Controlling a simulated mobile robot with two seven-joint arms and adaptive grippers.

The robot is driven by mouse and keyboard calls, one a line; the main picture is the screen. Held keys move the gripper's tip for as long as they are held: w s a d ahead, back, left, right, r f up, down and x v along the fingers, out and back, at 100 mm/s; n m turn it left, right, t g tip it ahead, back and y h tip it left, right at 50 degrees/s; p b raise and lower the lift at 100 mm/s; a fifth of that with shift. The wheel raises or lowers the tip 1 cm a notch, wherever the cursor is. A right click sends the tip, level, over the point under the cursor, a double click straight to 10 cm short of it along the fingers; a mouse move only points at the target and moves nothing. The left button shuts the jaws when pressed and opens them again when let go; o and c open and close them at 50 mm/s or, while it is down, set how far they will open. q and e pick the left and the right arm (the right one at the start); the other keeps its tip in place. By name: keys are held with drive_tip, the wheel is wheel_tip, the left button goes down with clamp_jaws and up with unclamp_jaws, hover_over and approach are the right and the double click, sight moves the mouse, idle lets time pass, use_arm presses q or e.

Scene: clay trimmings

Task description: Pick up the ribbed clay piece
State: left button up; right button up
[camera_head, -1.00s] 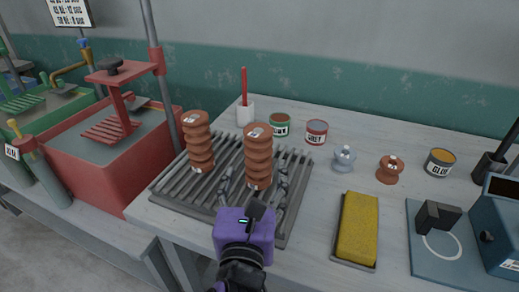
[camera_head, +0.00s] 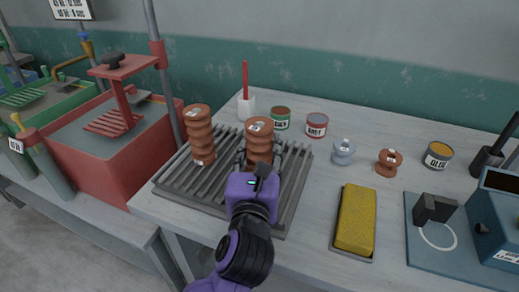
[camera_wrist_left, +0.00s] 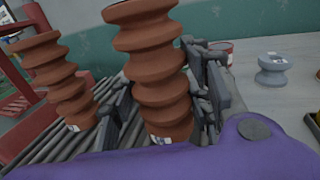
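Two tall ribbed clay pieces stand upright on a slatted grey rack (camera_head: 285,205). The right ribbed clay piece (camera_head: 259,140) also shows large in the wrist view (camera_wrist_left: 155,70); the left one (camera_head: 199,135) stands beside it, also in the wrist view (camera_wrist_left: 55,75). My purple left gripper (camera_head: 260,158) is low at the right piece, with one finger on each side of it. In the wrist view the fingers are spread, and a gap shows between the left finger and the clay. The gripper's palm hides the piece's base in the head view. My right gripper is out of view.
Behind the rack stand a white cup with a red stick (camera_head: 245,105), a green can (camera_head: 280,119) and a red can (camera_head: 316,125). To the right are a grey spool (camera_head: 343,152), a small clay spool (camera_head: 388,162) and a yellow sponge (camera_head: 356,220). A red vat (camera_head: 95,165) stands left.

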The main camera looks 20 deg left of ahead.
use_arm(q)
clamp_jaws()
drive_tip(key=shift+r, duration=0.1)
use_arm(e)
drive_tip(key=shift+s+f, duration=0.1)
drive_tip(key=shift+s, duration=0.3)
use_arm(q)
drive_tip(key=shift+r, duration=0.1)
